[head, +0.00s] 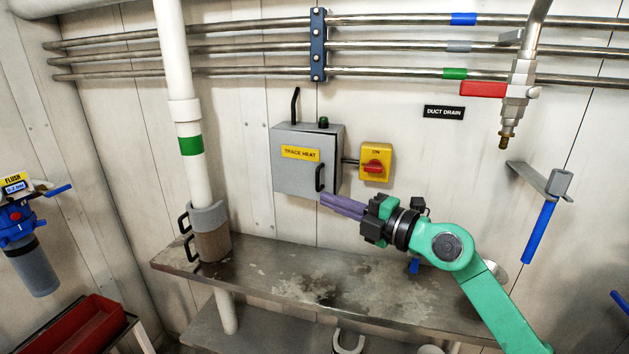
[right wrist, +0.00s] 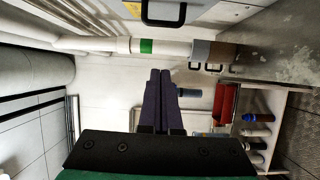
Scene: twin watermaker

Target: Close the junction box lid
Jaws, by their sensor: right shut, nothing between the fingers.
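The grey junction box (head: 335,150) is on the back wall, with a yellow TRACE HEAT label on its lid (head: 290,180). The lid lies over the front and looks shut or nearly shut; I cannot tell if a small gap remains. A black handle (head: 319,178) is at its right edge. My right gripper (head: 324,201) has its purple fingers together and empty, with the tips just below the handle in the head view. In the right wrist view the fingertips (right wrist: 160,73) point toward a black handle (right wrist: 163,14) and appear apart from it. My left gripper is not in view.
A yellow switch box with a red knob (head: 373,165) is right of the junction box. A stained metal shelf (head: 290,285) runs below my right arm. A white pipe (head: 178,90) stands left. A valve with a red handle (head: 484,90) hangs at upper right.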

